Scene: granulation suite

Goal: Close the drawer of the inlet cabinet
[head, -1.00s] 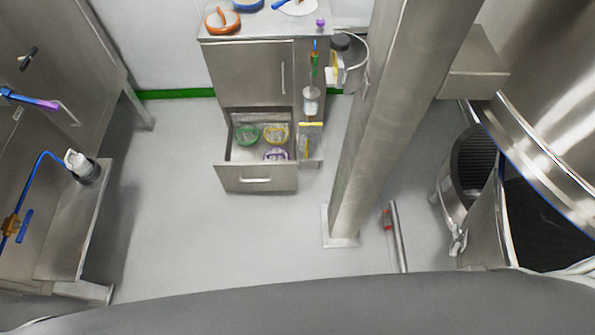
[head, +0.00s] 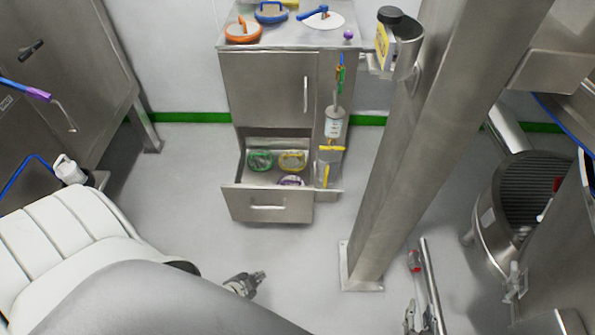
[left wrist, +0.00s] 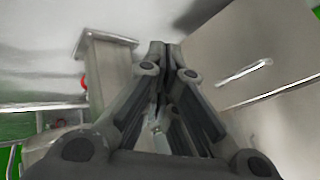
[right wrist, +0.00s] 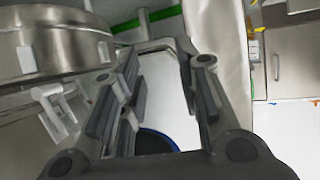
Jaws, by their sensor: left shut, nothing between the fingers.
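The steel inlet cabinet (head: 265,85) stands against the back wall with its upper door shut. Its lower drawer (head: 268,205) is pulled out, with a bar handle on its front and green-, yellow- and purple-rimmed round items inside. My left gripper (head: 262,276) is in front of the drawer, nearer to me and apart from it, low over the floor. In the left wrist view its fingers (left wrist: 157,55) are together and empty; a steel panel with a handle (left wrist: 245,72) is to their right.
A steel post (head: 430,150) stands right of the cabinet, on a floor plate. A round steel vessel (head: 525,210) is further right. A metal cabinet (head: 60,70) is on the left. The floor (head: 190,200) before the drawer is clear.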

